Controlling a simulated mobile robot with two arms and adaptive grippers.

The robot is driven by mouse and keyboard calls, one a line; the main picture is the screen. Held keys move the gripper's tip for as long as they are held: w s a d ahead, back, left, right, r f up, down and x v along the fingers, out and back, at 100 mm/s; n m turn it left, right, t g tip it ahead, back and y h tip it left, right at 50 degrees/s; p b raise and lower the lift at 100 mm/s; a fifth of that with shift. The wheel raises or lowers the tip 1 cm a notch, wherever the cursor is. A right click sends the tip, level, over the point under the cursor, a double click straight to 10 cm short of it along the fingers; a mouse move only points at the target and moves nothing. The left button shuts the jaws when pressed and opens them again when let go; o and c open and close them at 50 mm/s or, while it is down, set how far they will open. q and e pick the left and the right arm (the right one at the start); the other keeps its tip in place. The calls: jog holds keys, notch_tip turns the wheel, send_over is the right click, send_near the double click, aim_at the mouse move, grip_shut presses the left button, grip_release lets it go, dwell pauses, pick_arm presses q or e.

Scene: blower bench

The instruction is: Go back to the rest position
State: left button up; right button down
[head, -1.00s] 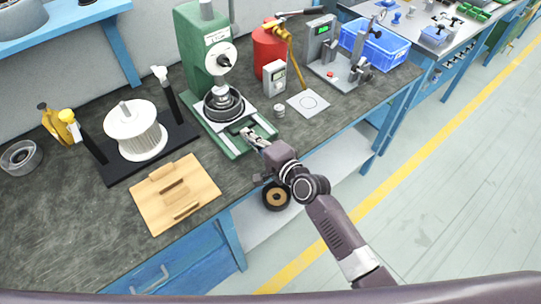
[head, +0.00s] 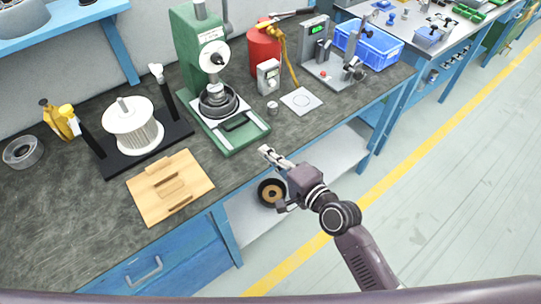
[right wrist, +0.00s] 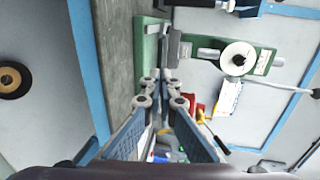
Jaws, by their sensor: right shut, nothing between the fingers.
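My right gripper (head: 268,153) is shut and empty, just off the bench's front edge, in front of the green press (head: 190,45). In the right wrist view its two fingers (right wrist: 160,80) meet at the tips, with the green press (right wrist: 265,62) beyond them. My right arm reaches up from the lower right of the head view. My left gripper does not show in these views.
The dark bench top (head: 70,210) holds a wooden board (head: 148,205), a white ribbed rotor (head: 132,130) on a black stand, a red can (head: 264,55) and a blue crate (head: 375,52). A black wheel (head: 270,192) lies on the lower shelf. The floor at right is clear.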

jog(key=s+d+f+n+g+h, duration=0.4)
jog(key=s+d+n+g+h, duration=0.15)
jog(key=s+d, duration=0.6)
jog(key=s+d+f+n+g+h, duration=0.4)
jog(key=s+d+n, duration=0.35)
jog(key=s, duration=0.65)
notch_tip(320, 180, down, 27)
jog(key=s+g, duration=0.1)
jog(key=s, duration=0.1)
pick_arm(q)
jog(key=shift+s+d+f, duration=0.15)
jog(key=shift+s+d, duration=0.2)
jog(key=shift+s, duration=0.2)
pick_arm(e)
jog(key=s+d+f, duration=0.2)
jog(key=s+f, duration=0.6)
jog(key=s+d+f+g, duration=0.1)
jog(key=s+f, duration=0.7)
jog(key=s, duration=0.1)
jog(key=shift+d, duration=0.4)
jog(key=shift+s, duration=0.1)
